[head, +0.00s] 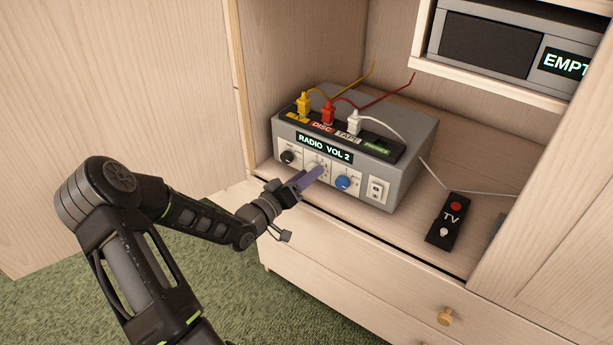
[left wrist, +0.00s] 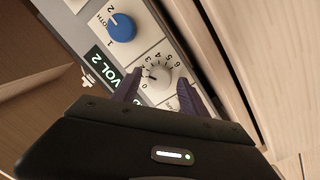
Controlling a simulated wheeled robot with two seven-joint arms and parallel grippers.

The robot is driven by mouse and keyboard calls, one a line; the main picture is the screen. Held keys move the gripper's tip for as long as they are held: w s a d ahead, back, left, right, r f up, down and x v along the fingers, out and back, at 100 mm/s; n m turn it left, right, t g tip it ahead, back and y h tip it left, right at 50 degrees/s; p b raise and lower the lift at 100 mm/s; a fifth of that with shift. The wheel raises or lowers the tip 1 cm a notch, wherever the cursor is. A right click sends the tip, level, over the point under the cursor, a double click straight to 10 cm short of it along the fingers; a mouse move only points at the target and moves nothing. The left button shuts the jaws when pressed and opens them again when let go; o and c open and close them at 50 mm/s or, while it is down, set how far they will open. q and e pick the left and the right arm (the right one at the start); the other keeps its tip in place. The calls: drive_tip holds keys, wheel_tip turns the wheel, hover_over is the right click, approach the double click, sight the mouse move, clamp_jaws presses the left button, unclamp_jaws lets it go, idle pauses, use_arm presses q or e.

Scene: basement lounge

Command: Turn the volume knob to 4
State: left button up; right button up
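The grey box (head: 405,180) stands on the cabinet shelf, and its display (head: 325,148) reads "RADIO VOL 2". The white volume knob (left wrist: 158,74), ringed with printed numbers, shows in the left wrist view. In the head view it is mostly hidden behind my left gripper (head: 311,177). In the left wrist view my left gripper (left wrist: 158,84) is open, with its purple fingers on either side of the knob and gaps visible between. I cannot tell if either finger touches it. My right gripper is not in view.
A blue knob (head: 347,183) sits right of the volume knob, a black knob (head: 290,157) left. A white rocker switch (head: 376,190) is at the panel's right. Yellow, red and white plugs stand on top. The cabinet door (head: 120,90) stands open.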

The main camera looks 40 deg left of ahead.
use_arm(q)
clamp_jaws()
idle(0.3)
drive_tip(key=shift+m, duration=1.5)
drive_tip(key=m+b, duration=0.1)
drive_tip(key=m, duration=0.1)
drive_tip(key=shift+f+m, duration=0.1)
drive_tip(key=shift+m, duration=0.2)
drive_tip(key=m+b, duration=0.3)
drive_tip(key=m, duration=0.1)
drive_tip(key=shift+g+y, duration=0.3)
drive_tip(key=shift+g, duration=0.1)
drive_tip(key=shift+m+b, duration=0.85)
drive_tip(key=shift+m, duration=0.05)
